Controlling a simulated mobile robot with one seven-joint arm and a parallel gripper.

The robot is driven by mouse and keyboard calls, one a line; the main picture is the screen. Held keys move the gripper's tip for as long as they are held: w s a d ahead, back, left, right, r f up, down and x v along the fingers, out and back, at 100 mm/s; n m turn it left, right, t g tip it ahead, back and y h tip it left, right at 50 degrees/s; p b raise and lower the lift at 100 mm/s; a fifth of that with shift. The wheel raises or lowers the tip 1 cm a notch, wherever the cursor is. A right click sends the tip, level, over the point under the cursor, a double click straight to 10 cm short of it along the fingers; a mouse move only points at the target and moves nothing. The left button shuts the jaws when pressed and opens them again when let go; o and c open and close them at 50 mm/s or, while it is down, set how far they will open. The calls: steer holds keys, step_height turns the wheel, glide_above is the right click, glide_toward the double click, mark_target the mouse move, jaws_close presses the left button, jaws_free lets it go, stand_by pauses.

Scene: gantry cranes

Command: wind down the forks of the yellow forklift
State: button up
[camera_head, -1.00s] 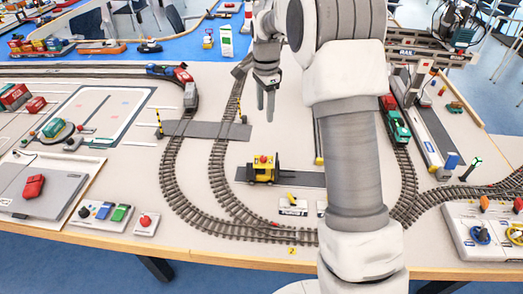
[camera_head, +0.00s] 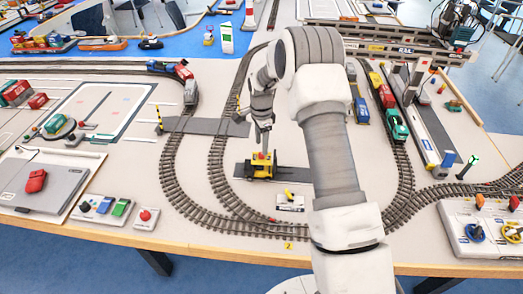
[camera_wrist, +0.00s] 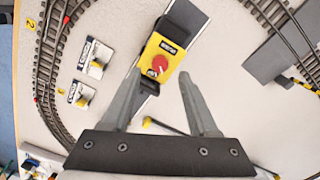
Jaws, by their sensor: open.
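The yellow forklift (camera_head: 259,170) stands on a dark grey strip inside the track loop. A red knob (camera_wrist: 160,65) sits on its top, seen from above in the wrist view. Its dark mast and forks (camera_wrist: 150,86) are partly hidden behind the left finger in the wrist view. My gripper (camera_head: 265,146) points down just above the forklift. In the wrist view the fingers of my gripper (camera_wrist: 161,75) are spread, with the red knob between or just beyond the tips; I cannot tell whether they touch it.
Curved tracks (camera_head: 190,195) run around the forklift. A small labelled sign block (camera_head: 290,203) stands close to its front right. A red-topped button box (camera_head: 146,217) is at the front left. A green engine (camera_head: 396,124) stands on the right track.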

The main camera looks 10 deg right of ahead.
mark_target(262, 156)
steer(key=shift+f, duration=2.05)
jaws_close()
